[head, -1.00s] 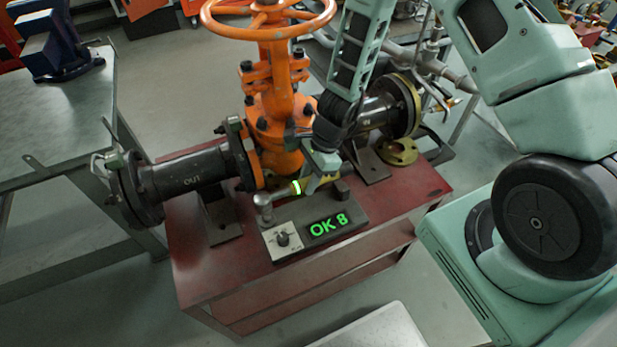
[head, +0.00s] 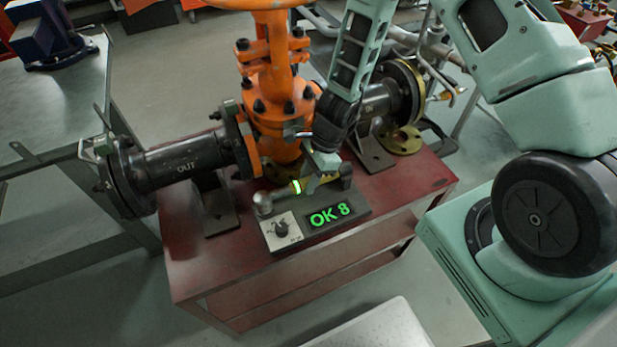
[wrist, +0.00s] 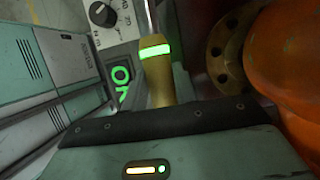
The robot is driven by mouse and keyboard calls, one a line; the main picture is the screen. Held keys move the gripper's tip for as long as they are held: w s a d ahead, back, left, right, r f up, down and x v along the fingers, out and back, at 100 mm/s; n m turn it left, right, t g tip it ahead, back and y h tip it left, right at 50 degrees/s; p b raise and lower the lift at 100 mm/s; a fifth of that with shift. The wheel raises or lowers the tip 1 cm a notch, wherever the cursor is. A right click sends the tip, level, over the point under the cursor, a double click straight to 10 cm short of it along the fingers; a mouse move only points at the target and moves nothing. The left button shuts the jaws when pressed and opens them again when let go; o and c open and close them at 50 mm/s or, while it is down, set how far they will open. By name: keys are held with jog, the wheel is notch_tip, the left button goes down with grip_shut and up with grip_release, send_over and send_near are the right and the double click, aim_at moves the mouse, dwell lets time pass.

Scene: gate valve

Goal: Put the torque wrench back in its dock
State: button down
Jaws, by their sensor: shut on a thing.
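The torque wrench (head: 281,192) has a steel shaft, a yellow handle and a lit green ring. In the head view it lies roughly level along the back of its dock (head: 289,243), a dark box with a dial and a green "OK 8" display. The wrench's round head is at the dock's left end, its handle near a dark block at the right end. I cannot tell whether it rests in the dock or hovers just above. My gripper (head: 322,170) is shut on the handle.
The dock stands on a red bench (head: 205,265). Close behind are the orange valve (head: 277,110) and dark flanged pipe (head: 185,165). A brass flange (head: 402,140) lies at right. A grey workbench (head: 55,110) stands at left. The bench's front left is clear.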

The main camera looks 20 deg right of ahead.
jog(key=c, duration=1)
grip_release()
jog(key=p+v, duration=0.1)
jog(key=v, duration=1.6)
jog(key=shift+d+r, duration=0.2)
jog(key=s+a+r+n+h, duration=0.1)
jog(key=s+a+r+n, duration=1)
jog(key=n, duration=0.3)
jog(key=s+r+n+h, duration=0.1)
jog(key=s+n, duration=0.2)
jog(key=n, duration=0.1)
jog(key=s+a+r+n+h, duration=0.1)
jog(key=s+n, duration=0.3)
jog(key=s+a+r+n+t, duration=0.1)
jog(key=s+n, duration=0.2)
jog(key=shift+s+r+n+h, duration=0.25)
jog(key=shift+r+n+h, duration=0.15)
